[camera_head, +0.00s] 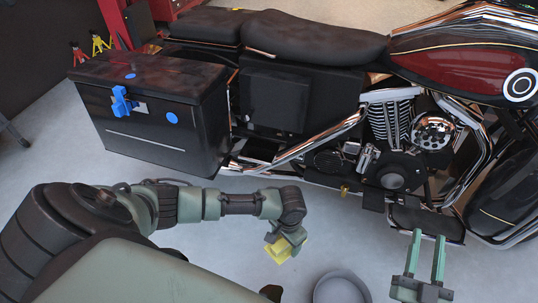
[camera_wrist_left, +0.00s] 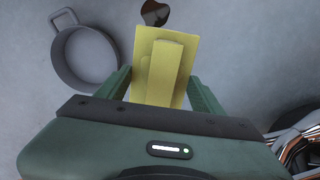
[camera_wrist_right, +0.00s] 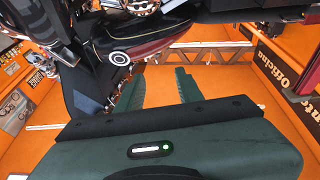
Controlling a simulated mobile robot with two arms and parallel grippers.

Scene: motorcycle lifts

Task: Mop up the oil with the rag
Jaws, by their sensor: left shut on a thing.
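A yellow rag (camera_head: 279,251) is held in my left gripper (camera_head: 287,238), low above the grey floor. In the left wrist view the folded rag (camera_wrist_left: 160,70) sits between the two green fingers (camera_wrist_left: 158,92). A dark, shiny oil patch (camera_wrist_left: 154,13) lies on the floor beyond the rag in that view. In the head view a small dark patch (camera_head: 271,292), apparently the same oil, shows at the bottom edge, partly hidden by my body. My right gripper (camera_head: 427,245) is open and empty in front of the motorcycle; its spread fingers also show in the right wrist view (camera_wrist_right: 158,88).
A grey round pan (camera_head: 341,289) stands on the floor right of the rag; it also shows in the left wrist view (camera_wrist_left: 84,78). The motorcycle (camera_head: 300,95) with its black side case (camera_head: 150,115) fills the back. Floor between case and rag is clear.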

